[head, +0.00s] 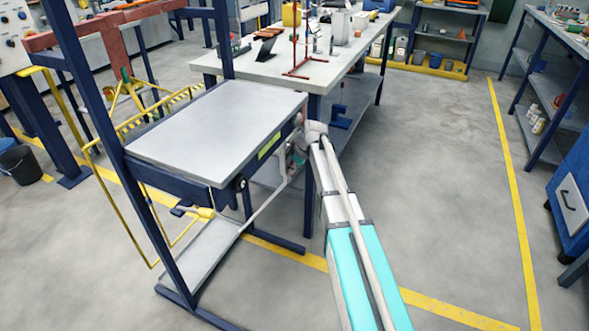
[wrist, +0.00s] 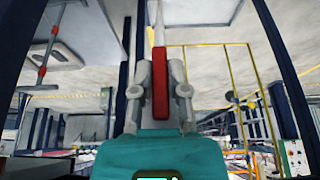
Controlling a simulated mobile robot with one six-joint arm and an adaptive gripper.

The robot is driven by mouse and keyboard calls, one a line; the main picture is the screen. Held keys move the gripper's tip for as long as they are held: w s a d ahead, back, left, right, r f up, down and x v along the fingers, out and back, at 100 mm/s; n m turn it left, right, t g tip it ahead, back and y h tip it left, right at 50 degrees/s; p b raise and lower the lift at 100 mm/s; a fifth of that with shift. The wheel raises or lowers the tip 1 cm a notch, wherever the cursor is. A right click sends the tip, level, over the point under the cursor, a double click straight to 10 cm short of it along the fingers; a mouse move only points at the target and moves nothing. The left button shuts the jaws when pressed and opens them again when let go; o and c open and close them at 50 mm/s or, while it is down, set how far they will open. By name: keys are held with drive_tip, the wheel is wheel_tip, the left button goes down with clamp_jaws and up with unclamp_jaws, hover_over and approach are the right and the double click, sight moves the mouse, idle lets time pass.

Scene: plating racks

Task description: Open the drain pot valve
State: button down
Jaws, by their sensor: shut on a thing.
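My gripper (wrist: 157,78) is shut on a long red handle (wrist: 161,95) in the wrist view, with a finger on each side of it. A pale tapering shank (wrist: 158,28) runs on from the red handle to the top of the picture. In the head view my gripper (head: 297,150) is at the right side of the dark blue rack, just below its grey top, and is partly hidden by my arm. The red handle is not clear there. I cannot tell the valve body from the parts around it.
The rack has a flat grey top (head: 218,130), a lower shelf (head: 200,252) and a blue upright (head: 108,150). A yellow-handled part (head: 204,212) shows under the top. A workbench (head: 350,55) stands behind. The floor to the right is clear.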

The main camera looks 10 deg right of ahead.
drive_tip(key=shift+s, duration=0.15)
drive_tip(key=c, duration=0.8)
unclamp_jaws()
drive_tip(key=shift+a, duration=0.1)
drive_tip(key=shift+o, duration=0.8)
drive_tip(key=s+f+m+g+h, duration=0.15)
drive_tip(key=s+m, duration=0.35)
drive_tip(key=s, duration=0.9)
drive_tip(key=s+m+g+h, duration=0.15)
drive_tip(key=s+m, duration=0.45)
drive_tip(key=s, duration=0.9)
wheel_tip(320, 180, up, 32)
drive_tip(key=p, duration=3.1)
drive_tip(key=shift+d+f+h+p, duration=0.15)
drive_tip(key=shift+d+h+p, duration=0.15)
drive_tip(key=shift+h+p, duration=0.1)
